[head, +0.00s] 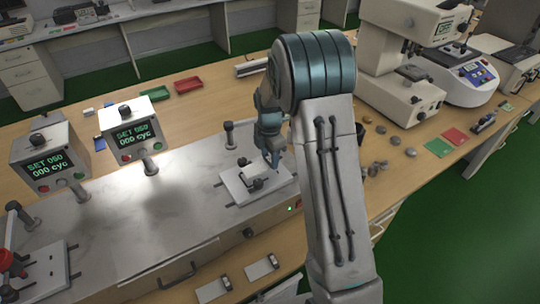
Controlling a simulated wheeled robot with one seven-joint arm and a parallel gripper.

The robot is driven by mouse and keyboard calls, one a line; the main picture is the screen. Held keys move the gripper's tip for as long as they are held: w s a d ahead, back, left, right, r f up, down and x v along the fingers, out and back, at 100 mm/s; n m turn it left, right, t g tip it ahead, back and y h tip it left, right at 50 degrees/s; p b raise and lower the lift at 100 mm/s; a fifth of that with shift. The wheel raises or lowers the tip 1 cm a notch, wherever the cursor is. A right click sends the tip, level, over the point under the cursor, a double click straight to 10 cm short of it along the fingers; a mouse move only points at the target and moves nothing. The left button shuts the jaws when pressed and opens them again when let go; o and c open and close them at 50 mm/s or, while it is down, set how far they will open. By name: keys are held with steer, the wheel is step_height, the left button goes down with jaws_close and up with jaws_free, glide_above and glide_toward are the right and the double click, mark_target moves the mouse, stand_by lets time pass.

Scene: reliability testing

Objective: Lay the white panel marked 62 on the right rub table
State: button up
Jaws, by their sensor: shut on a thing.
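The right rub table (230,187) is a pale plate with dark clamp fittings, set in the top of the long grey machine. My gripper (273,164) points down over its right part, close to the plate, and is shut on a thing. My arm partly blocks the view there, and the thing between the fingers is too small to make out. I cannot read a 62 anywhere. Two light panels (213,290) and (262,267) lie on the wooden bench in front of the machine, each with a dark fitting at one end.
Another rub table (48,272) is at the left end. Red (188,85) and green (155,95) trays lie behind. Bench instruments (400,90) and small grey parts (378,168) are right of my arm.

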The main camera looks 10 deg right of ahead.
steer(key=shift+f, duration=0.1)
stand_by(0.4)
steer(key=shift+f+b, duration=0.55)
steer(key=shift+b, duration=0.15)
steer(key=shift+f, duration=0.1)
steer(key=shift+f+b, duration=0.4)
steer(key=shift+b, duration=0.05)
steer(key=shift+f, duration=0.25)
stand_by(0.3)
steer(key=o, duration=1)
steer(key=shift+o, duration=0.2)
steer(key=shift+r, duration=0.1)
